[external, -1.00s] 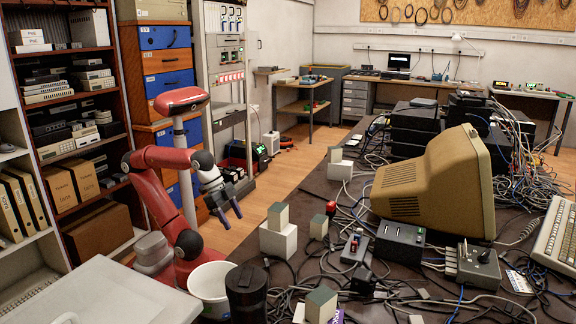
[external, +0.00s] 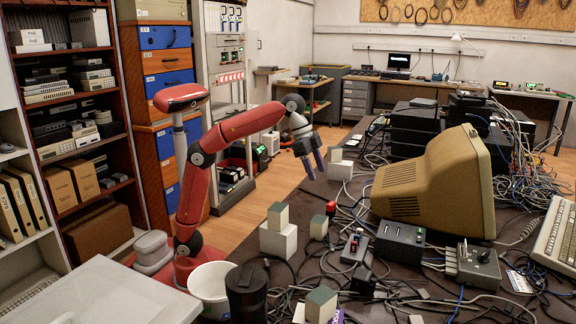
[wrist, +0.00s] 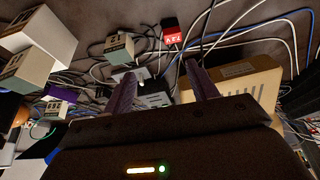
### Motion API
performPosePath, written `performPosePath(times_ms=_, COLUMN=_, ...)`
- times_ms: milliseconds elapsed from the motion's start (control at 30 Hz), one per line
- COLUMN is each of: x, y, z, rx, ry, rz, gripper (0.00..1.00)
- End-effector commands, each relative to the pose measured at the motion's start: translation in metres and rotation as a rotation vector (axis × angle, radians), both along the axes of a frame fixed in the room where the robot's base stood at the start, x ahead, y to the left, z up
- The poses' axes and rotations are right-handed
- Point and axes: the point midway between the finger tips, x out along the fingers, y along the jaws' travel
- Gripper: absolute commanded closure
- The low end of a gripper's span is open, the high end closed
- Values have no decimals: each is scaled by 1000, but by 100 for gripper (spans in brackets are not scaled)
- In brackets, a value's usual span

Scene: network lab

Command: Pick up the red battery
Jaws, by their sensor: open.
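My gripper (external: 314,168) is open and empty, above the table and behind the battery in the external view. In the wrist view my two fingers (wrist: 162,88) are apart, with the battery beyond them.
White blocks with grey-green boxes on top (external: 278,237) stand left of the battery and farther back (external: 340,168). Cables cover much of the table. A dark switch box (external: 400,243) and a white bucket (external: 209,285) are nearer the front.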

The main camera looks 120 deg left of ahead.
Motion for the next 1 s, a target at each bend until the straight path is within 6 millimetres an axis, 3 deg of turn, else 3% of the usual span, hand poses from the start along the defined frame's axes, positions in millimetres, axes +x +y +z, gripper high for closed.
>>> performPosePath(times_ms=233, x=29, y=36, z=-15, rx=-5, ry=9, rz=-7, gripper=42)
performPosePath(times_ms=700, x=28, y=34, z=-63, rx=-5, ry=8, rz=-10, gripper=42)
performPosePath(times_ms=1000, x=38, y=32, z=-92, rx=-6, ry=9, rz=-10, gripper=42)
